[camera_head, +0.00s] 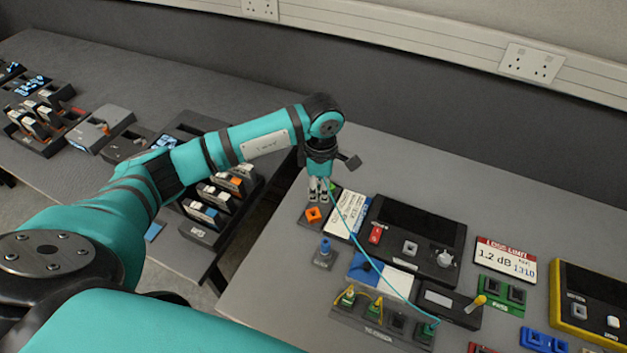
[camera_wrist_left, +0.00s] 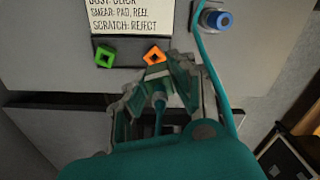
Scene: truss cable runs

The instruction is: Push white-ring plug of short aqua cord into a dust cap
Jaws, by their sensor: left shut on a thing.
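My left gripper (camera_head: 319,197) is shut on the plug end of the short aqua cord (camera_head: 372,262). An orange square cap (camera_head: 313,214) with a hole lies just beyond the fingertips, and also shows in that view (camera_wrist_left: 153,55). A green square cap (camera_wrist_left: 104,56) lies beside it. I cannot tell whether the plug touches the orange cap. The cord's other end reaches a green socket (camera_head: 427,330).
A socket block (camera_head: 372,328), a black tester (camera_head: 415,240) and a loss-limit sign (camera_head: 505,260) fill the bench. A gap separates the two benches.

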